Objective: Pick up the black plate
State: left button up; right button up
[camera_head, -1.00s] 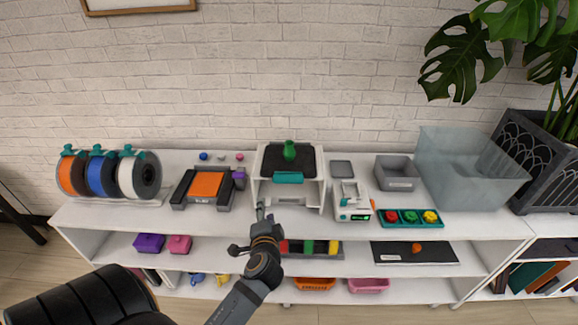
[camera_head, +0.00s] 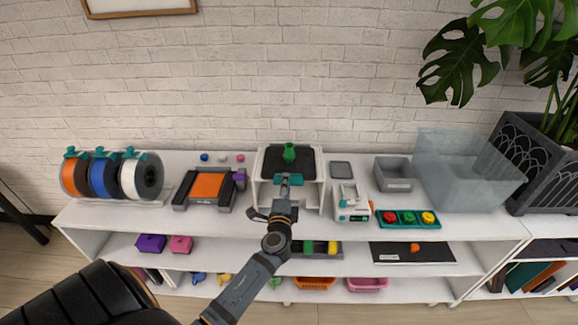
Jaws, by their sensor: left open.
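The black plate (camera_head: 304,162) lies on top of a small white stand (camera_head: 311,199) in the middle of the upper shelf. A green vase-like object (camera_head: 289,153) stands on the plate. A teal tab (camera_head: 299,180) is at the plate's front edge. My left gripper (camera_head: 285,182) is open, with its fingertips at the teal tab, and hides part of it. I cannot tell whether the fingers touch the tab. My right gripper is not in view.
An orange-topped device (camera_head: 207,185) stands left of the stand, and a white device (camera_head: 352,205) stands to its right. A teal tray with coloured pieces (camera_head: 408,225) and a grey bin (camera_head: 395,183) are further right. Spools (camera_head: 104,176) stand at the far left.

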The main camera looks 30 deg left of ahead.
pick_arm(q)
jog(key=x, duration=0.4)
jog(key=shift+w+f+p, duration=0.1)
jog(key=shift+w+p, duration=0.2)
jog(key=shift+p, duration=0.1)
jog(key=shift+s+d, duration=0.1)
jog(key=shift+c, duration=1.3)
grip_shut()
